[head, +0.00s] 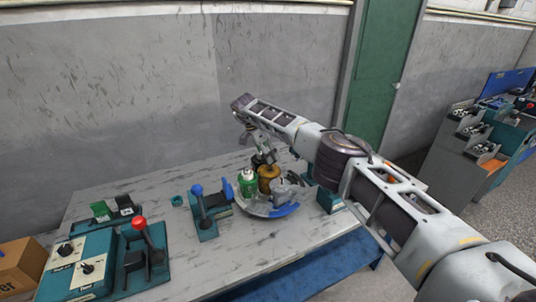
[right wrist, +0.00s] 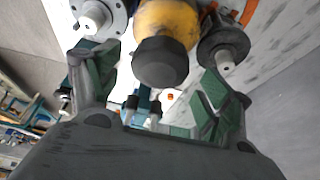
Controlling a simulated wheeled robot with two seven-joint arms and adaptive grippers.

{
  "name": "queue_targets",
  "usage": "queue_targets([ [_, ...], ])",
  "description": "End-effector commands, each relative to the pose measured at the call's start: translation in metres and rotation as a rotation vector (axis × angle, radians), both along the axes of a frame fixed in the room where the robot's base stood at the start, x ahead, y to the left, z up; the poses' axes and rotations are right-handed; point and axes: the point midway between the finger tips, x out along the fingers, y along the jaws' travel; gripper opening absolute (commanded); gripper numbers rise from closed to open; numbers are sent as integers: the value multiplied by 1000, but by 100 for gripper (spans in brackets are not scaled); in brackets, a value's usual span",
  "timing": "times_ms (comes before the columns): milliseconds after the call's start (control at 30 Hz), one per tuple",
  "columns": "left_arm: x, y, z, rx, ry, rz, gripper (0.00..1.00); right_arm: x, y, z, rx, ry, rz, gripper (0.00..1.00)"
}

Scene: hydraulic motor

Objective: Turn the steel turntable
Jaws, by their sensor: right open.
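The steel turntable (head: 258,208) is a round plate on the table, with blue pieces at its rim and several parts standing on it. These include a green part (head: 247,180), a yellow-brown part (head: 267,179) and a grey part (head: 287,190). My right gripper (head: 257,147) is above the turntable's far side, its fingers partly hidden by the arm and parts. In the right wrist view the gripper (right wrist: 158,78) is open, its green-padded fingers on either side of a black-capped yellow part (right wrist: 165,25). Contact cannot be told. My left gripper is out of view.
A blue-knobbed lever (head: 203,212) stands left of the turntable. A teal control box (head: 82,268) and a red-knobbed lever (head: 143,240) are at the front left, beside a cardboard box (head: 18,262). A grey wall (head: 120,80) is behind the table. Bare tabletop lies in front.

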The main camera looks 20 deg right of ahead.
Motion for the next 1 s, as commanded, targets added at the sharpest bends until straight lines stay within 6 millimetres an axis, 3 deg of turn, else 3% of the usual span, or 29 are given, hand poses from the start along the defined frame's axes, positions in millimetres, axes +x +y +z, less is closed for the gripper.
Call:
queue_targets([
  [700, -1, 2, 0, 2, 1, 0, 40, -3, 37, 89, -1, -1, 0, 79],
  [1000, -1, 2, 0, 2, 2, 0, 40, -4, 41, 100, -1, 0, -1, 79],
])
